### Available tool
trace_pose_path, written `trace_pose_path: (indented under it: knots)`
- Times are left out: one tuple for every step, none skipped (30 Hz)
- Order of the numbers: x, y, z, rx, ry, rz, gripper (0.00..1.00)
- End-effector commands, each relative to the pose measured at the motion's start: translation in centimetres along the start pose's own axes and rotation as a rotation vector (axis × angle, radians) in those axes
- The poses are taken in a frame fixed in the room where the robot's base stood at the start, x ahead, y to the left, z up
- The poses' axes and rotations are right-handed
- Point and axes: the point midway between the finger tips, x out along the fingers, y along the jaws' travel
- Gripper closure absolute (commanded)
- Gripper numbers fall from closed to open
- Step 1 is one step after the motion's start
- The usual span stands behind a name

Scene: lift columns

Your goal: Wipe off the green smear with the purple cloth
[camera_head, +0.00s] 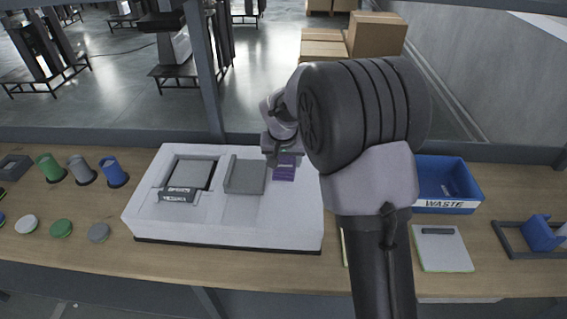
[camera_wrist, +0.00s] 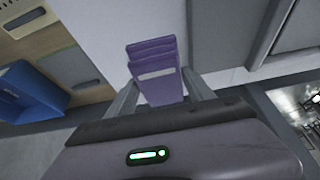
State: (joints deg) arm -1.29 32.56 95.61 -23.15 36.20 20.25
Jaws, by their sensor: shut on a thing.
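The purple cloth (camera_head: 285,172) is a folded pad with a pale stripe. It shows at the right part of the white raised panel (camera_head: 230,233). In the wrist view the cloth (camera_wrist: 154,62) stands between the two fingers of my gripper (camera_wrist: 160,84), which is shut on it. In the head view my gripper (camera_head: 282,158) is partly hidden behind my own arm. Whether the cloth touches the panel I cannot tell. I see no green smear in either view; my arm and the cloth hide part of the panel's right side.
A blue bin marked WASTE (camera_head: 445,207) and a pale board (camera_head: 441,248) are at the right. Several cups, such as a blue one (camera_head: 113,170), and round lids (camera_head: 61,228) stand at the left.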

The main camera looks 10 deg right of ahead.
Motion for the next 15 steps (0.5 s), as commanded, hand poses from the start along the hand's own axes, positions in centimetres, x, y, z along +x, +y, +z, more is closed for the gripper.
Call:
trace_pose_path:
  knots:
    - [-0.7,0.0,-0.3,0.0,0.0,0.0,0.77]
    - [-0.9,0.0,-0.4,0.0,0.0,0.0,0.77]
    - [-1.3,0.0,-0.5,0.0,0.0,0.0,0.77]
    - [-1.5,0.1,-0.7,0.0,0.0,0.0,0.77]
    - [-1.8,0.1,-0.8,-0.001,0.001,0.0,0.77]
    - [-2.1,0.1,-0.9,-0.001,0.001,-0.001,0.77]
    - [-2.4,0.1,-1.0,-0.001,0.001,-0.001,0.77]
    - [-2.6,0.1,-1.1,-0.001,0.001,-0.001,0.77]
    - [-3.0,0.1,-1.3,-0.001,0.001,-0.001,0.77]
    - [-3.2,0.1,-1.4,-0.001,0.001,-0.001,0.77]
    - [-3.4,0.2,-1.4,-0.001,0.001,-0.001,0.77]
    - [-3.6,0.2,-1.5,0.0,0.001,-0.001,0.77]
    - [-3.8,0.2,-1.6,0.0,0.0,-0.001,0.77]
    - [-3.9,0.2,-1.6,0.0,0.0,-0.001,0.77]
    - [-4.0,0.2,-1.6,0.0,0.0,-0.001,0.77]
